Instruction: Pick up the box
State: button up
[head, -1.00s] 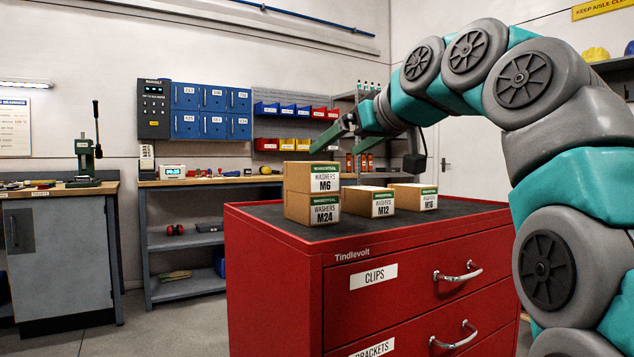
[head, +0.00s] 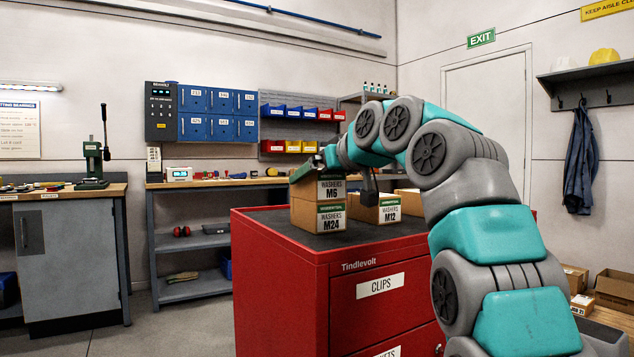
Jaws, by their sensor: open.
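Small brown cardboard boxes with white labels stand on the red drawer cabinet. The M6 washers box (head: 331,188) sits on top of the M24 washers box (head: 331,217). The M12 washers box (head: 388,208) stands to their right. Another box (head: 408,194) is mostly hidden behind my arm. My gripper (head: 308,170) is open, at the top of the M6 box, with a green finger across its upper left edge. Whether both fingers straddle the box or touch it, I cannot tell; the far finger is hidden.
The red cabinet (head: 310,270) has a dark top with bare room at its front left. Behind it stand a workbench (head: 220,183) with tools, blue lockers (head: 216,113) and coloured bins. Open cartons (head: 612,288) stand at the lower right.

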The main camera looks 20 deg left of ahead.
jog(key=shift+w+a, duration=0.15)
jog(key=shift+a, duration=0.05)
grip_shut()
dwell(0.7)
